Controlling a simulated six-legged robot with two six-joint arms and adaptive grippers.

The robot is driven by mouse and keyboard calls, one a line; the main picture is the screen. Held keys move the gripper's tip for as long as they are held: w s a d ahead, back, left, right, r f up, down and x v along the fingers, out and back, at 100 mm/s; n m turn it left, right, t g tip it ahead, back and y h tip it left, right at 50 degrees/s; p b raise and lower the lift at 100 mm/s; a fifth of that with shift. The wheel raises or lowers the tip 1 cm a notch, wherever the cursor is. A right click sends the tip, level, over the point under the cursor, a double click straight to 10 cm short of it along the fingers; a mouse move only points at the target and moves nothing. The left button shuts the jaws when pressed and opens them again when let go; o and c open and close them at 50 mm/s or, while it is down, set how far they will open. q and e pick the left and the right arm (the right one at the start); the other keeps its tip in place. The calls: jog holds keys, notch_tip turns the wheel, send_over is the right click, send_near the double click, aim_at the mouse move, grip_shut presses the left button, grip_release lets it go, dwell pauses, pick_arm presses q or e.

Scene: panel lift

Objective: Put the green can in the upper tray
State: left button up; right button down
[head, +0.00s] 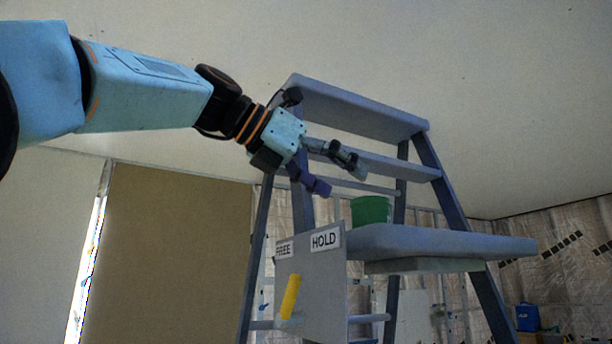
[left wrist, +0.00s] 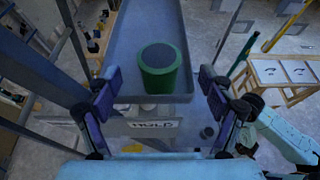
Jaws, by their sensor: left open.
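The green can (head: 370,210) stands upright on a blue-grey shelf (head: 440,243) of a stepladder; the shelf's front edge hides its base in the head view. In the left wrist view the can (left wrist: 160,68) shows a dark round top and stands near the close end of a long rimmed tray (left wrist: 150,20). My left gripper (head: 341,180) is open and empty, above and a little left of the can. In the wrist view its fingers (left wrist: 160,90) lie either side of the can, apart from it. I cannot tell which surface is the upper tray. My right gripper is not in view.
A grey panel (head: 312,265) with FREE and HOLD labels and a yellow handle (head: 290,297) hangs before the shelf. The ladder's top step (head: 360,110) and a lower crosspiece are close beside my gripper. A wooden table (left wrist: 282,75) stands off right in the wrist view.

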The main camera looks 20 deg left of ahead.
pick_arm(q)
jog(key=b+v, duration=0.1)
jog(key=v, duration=0.4)
jog(key=shift+s+a+r, duration=0.1)
jog(key=shift+s+a, duration=0.05)
jog(key=shift+s, duration=0.15)
jog(key=shift+d, duration=0.25)
